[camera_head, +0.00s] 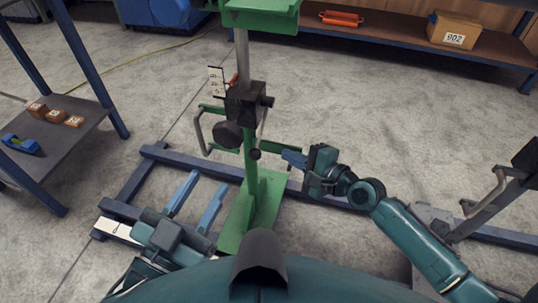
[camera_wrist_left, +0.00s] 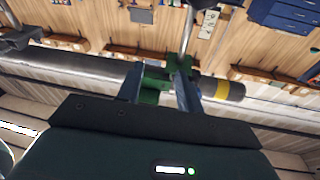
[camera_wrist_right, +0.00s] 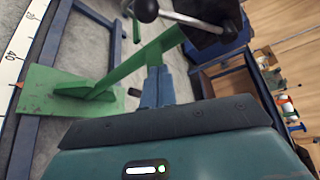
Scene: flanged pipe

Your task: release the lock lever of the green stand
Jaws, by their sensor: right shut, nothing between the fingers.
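The green stand has a base plate (camera_head: 250,218) on the floor, a post, a black clamp block (camera_head: 246,104) and a green top (camera_head: 262,16). My right gripper (camera_head: 291,157) is shut and empty, right of the ball. My left gripper (camera_head: 195,190) is open and empty, low and left of the post; its parted fingers (camera_wrist_left: 161,88) also show in the left wrist view.
A blue rail frame (camera_head: 150,152) lies on the floor around the stand's base. A grey handle (camera_head: 199,132) and round black knob (camera_head: 228,135) project from the stand. A table (camera_head: 75,140) with small blocks stands left. A shelf (camera_head: 400,38) with a box stands behind.

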